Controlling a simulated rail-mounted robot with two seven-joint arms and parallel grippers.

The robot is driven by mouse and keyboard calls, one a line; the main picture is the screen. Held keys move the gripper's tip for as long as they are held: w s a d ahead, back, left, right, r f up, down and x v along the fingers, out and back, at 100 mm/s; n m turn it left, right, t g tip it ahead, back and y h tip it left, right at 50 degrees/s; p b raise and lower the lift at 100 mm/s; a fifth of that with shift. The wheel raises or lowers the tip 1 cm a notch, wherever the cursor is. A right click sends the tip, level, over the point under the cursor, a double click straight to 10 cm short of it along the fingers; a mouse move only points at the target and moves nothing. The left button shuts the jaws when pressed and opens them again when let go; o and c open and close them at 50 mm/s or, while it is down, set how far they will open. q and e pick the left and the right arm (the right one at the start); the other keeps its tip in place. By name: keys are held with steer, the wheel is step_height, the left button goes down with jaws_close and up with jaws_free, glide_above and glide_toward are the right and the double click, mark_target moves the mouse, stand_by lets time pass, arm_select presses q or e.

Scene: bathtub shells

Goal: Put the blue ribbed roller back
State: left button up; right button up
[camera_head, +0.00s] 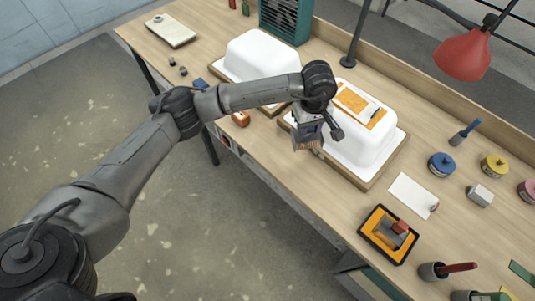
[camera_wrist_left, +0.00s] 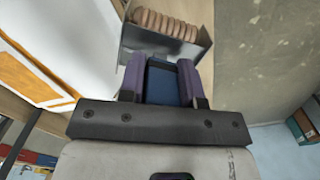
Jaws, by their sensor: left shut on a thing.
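My left gripper (camera_wrist_left: 162,85) is shut on a blue block-like handle (camera_wrist_left: 163,75), which sits between its two purple fingers in the left wrist view. Beyond it is a grey open frame with tan ribbed discs (camera_wrist_left: 165,25); this looks like the ribbed part of the roller, but how it joins the handle is partly hidden. In the head view the left gripper (camera_head: 307,132) hangs at the front-left side of the right white tub shell (camera_head: 360,135), and the held roller is small and mostly hidden there. My right gripper is not in view.
Another white shell (camera_head: 262,55) stands to the left. An orange sheet (camera_head: 352,101) lies on the right shell. A blue-handled tool (camera_head: 467,130) is near the back.

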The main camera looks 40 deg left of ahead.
arm_select(q)
steer(key=shift+w+a+f+n, duration=0.5)
steer(key=shift+w+f+n, duration=0.2)
steer(key=shift+n, duration=0.7)
steer(key=shift+s+a+f+b, duration=0.25)
steer(key=shift+s+a+f, duration=0.3)
steer(key=shift+a+f, duration=1.4)
steer(key=shift+s+a+f+b, duration=0.2)
steer(key=shift+s+a+f, duration=0.4)
steer(key=shift+a+f, duration=1.3)
steer(key=shift+s+a+f+b, duration=0.25)
steer(key=shift+s+a+f, duration=0.3)
steer(key=shift+a+f, duration=1.35)
steer(key=shift+f, duration=0.1)
steer(key=shift+f, duration=0.15)
steer(key=o, duration=1)
steer(key=shift+c, duration=0.2)
